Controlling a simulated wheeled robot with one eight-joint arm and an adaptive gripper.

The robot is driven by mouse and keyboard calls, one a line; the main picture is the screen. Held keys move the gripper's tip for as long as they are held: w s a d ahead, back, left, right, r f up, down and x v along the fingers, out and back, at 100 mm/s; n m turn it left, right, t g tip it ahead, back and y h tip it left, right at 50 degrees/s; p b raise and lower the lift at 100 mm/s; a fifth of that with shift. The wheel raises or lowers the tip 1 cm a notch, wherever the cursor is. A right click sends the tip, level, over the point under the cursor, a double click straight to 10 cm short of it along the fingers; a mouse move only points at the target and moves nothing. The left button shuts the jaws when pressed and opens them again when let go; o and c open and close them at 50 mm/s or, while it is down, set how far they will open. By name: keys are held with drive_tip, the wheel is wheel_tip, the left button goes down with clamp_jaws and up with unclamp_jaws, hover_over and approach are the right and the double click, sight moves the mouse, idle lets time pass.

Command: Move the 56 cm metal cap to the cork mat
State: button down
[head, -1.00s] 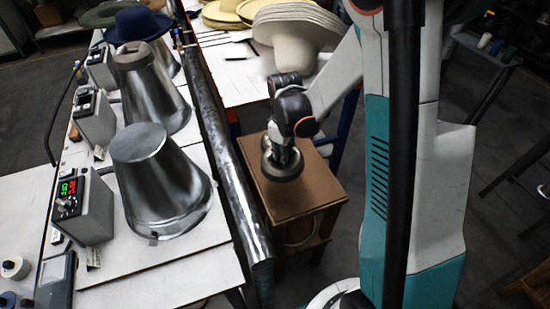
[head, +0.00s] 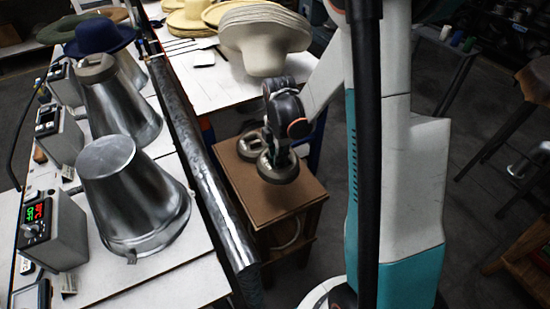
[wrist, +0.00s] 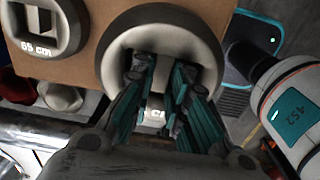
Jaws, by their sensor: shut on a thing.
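My gripper (head: 279,150) is shut on a grey metal cap (head: 278,172) with a raised rim and an opening in its middle. In the wrist view my fingers (wrist: 160,88) reach into that opening, and the held cap (wrist: 205,48) looks large and close. Its number is hidden by my fingers; only a bit of the lettering shows. A second cap (head: 250,148), marked 65 cm in the wrist view (wrist: 42,28), lies on a brown stand top (head: 300,200) beside the held one. The held cap appears above this top. I cannot make out a cork mat.
A white table (head: 190,270) at left bears metal cones (head: 135,190) and control boxes (head: 52,232). A stack of pale hats (head: 265,40) stands on a table behind. Open floor lies at right.

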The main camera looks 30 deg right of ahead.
drive_tip(key=shift+f, duration=0.15)
drive_tip(key=shift+f+b, duration=2.6)
drive_tip(key=shift+f, duration=1.2)
drive_tip(key=shift+f+b, duration=0.7)
drive_tip(key=shift+f, duration=0.05)
drive_tip(key=shift+f+b, duration=0.1)
drive_tip(key=shift+b, duration=0.25)
drive_tip(key=c, duration=1.5)
unclamp_jaws()
drive_tip(key=shift+r+p, duration=2.5)
drive_tip(key=shift+r, duration=1.25)
